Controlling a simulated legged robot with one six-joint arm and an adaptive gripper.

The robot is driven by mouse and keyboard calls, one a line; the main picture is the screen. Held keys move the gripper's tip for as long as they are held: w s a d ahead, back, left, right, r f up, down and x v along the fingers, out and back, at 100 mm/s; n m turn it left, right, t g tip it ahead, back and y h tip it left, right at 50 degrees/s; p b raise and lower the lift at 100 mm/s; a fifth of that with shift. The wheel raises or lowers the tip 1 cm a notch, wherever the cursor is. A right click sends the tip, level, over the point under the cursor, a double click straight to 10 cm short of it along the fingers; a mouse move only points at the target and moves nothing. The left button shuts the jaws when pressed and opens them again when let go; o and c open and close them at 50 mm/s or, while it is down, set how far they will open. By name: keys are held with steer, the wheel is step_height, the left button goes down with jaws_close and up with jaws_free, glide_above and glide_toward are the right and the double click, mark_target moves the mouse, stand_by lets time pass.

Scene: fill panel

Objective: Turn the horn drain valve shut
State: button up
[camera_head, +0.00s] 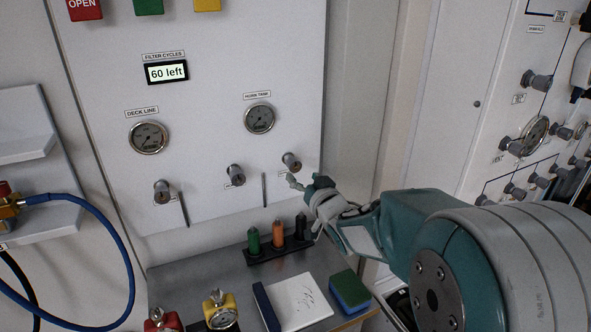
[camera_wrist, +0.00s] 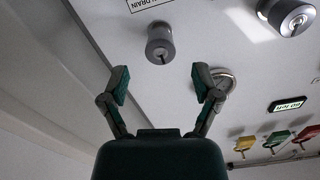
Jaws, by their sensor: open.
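The panel has a row of grey round valve knobs. The right one (camera_head: 291,161), below the horn tank gauge (camera_head: 259,118), has a label under it, too small to read in the head view. In the wrist view a grey knob (camera_wrist: 159,45) with a slot in its face stands beside a label ending in "DRAIN". My gripper (camera_head: 308,184) is just below and to the right of the right knob in the head view. In the wrist view my gripper (camera_wrist: 162,83) is open and empty, and the knob shows beyond the gap between its fingertips, apart from both.
The middle knob (camera_head: 236,175) and left knob (camera_head: 161,191) are on the same panel. Below, a grey bench (camera_head: 200,280) bears a rack of bottles (camera_head: 278,240), a white pad (camera_head: 299,300) and a blue-green sponge (camera_head: 350,290). A blue hose (camera_head: 110,225) loops at left.

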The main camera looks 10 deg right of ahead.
steer(key=s+d, duration=0.1)
steer(key=s, duration=0.5)
steer(key=shift+d, duration=0.1)
steer(key=s+a+f+g+h, duration=0.1)
steer(key=s+g, duration=0.5)
steer(key=s, duration=0.7)
steer(key=s+a+f+g+h, duration=0.1)
steer(key=s+g, duration=0.5)
steer(key=s, duration=0.7)
step_height(320, 180, down, 2)
steer(key=shift+a+f+h, duration=0.1)
steer(key=shift+a+h, duration=0.1)
steer(key=shift+h, duration=0.5)
steer(key=c, duration=0.3)
